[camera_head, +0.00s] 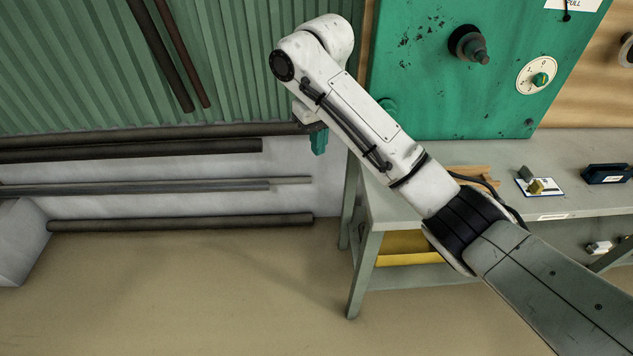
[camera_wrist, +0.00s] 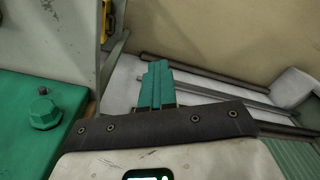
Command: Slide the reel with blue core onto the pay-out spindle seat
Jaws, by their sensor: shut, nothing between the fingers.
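My gripper (camera_head: 319,142) has teal fingers and hangs from the white arm, left of the green panel and in front of the wall. The wrist view shows its two fingers (camera_wrist: 155,84) side by side and closed, with nothing between them. No reel with a blue core shows in either view. A dark round flange with a stub (camera_head: 469,46) sticks out of the upright green panel (camera_head: 425,95); I cannot tell whether it is the pay-out spindle seat. No reel sits on it.
A grey workbench (camera_head: 390,205) stands below the panel, with a yellow bin (camera_head: 405,247) under its top. A small block on a white card (camera_head: 537,186) and a dark blue box (camera_head: 606,173) lie on it. Dark pipes (camera_head: 180,223) run along the wall. The floor at front left is clear.

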